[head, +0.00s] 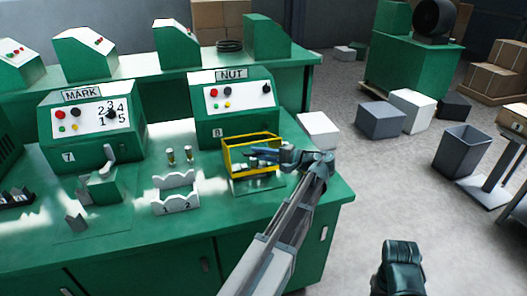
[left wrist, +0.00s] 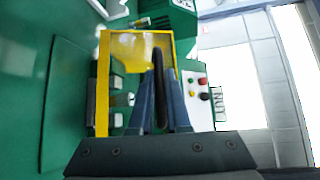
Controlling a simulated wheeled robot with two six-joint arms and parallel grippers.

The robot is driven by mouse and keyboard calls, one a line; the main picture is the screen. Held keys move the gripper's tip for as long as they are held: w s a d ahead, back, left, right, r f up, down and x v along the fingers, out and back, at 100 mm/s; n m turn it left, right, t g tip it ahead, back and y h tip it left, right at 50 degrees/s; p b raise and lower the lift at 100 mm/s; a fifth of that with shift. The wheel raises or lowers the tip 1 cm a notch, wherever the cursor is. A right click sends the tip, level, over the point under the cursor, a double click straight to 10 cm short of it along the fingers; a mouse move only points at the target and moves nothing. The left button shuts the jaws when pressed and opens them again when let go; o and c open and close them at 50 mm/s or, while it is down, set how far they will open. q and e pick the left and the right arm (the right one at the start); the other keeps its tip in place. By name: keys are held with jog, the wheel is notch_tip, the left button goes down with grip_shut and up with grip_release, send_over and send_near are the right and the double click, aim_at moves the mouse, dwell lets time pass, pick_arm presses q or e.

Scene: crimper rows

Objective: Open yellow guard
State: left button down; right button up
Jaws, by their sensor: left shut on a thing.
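The yellow guard (head: 231,143) is a yellow-edged frame in front of the machine marked NUT (head: 243,98), above its work area. In the left wrist view the guard (left wrist: 104,85) shows as an upright yellow frame with a yellowish panel. My left gripper (head: 268,155) reaches in from the front right to the guard's front. In the left wrist view its fingers (left wrist: 161,105) are shut on a dark bar-like handle (left wrist: 159,65) at the guard. The gripper hides part of the guard. A dark part of my right arm shows at lower right; its fingers cannot be made out.
The machine marked MARK (head: 90,120) stands left on the same green bench (head: 120,245). A white holder (head: 175,205) numbered 1 and 2 and two small brass-coloured parts (head: 188,155) are left of the guard. Floor boxes (head: 381,120) and a grey bin (head: 466,148) stand right.

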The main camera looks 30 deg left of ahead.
aim_at(256, 143)
pick_arm(q)
jog(key=w+a+r+p, duration=0.1)
jog(key=p, duration=0.1)
jog(key=w+a+r+m+h+p, duration=0.1)
jog(key=r+p, duration=0.1)
jog(key=w+a+r+h+p, duration=0.1)
jog(key=r+p, duration=0.1)
jog(key=p, duration=0.1)
jog(key=shift+w+a+r+m+g, duration=0.1)
jog(key=shift+w+a+m+g, duration=0.1)
jog(key=shift+a+m+g, duration=0.1)
jog(key=w+a+r+h+p, duration=0.1)
jog(key=p, duration=0.1)
jog(key=w+a+m+p, duration=0.1)
jog(key=a+p, duration=0.1)
jog(key=w+a+r+g+h+p, duration=0.1)
jog(key=w+p, duration=0.1)
jog(key=shift+w+a+r+m+h+p, duration=0.1)
jog(key=shift+a+r+m+h+p, duration=0.2)
jog(key=shift+a+r, duration=0.05)
jog(key=w+a+f+m+h, duration=0.1)
jog(key=w+a, duration=0.6)
jog(key=a, duration=0.2)
jog(key=shift+w+a+p, duration=0.3)
jog(key=shift+w+p, duration=0.1)
jog(key=c, duration=0.9)
grip_release()
jog(key=shift+d+r, duration=0.1)
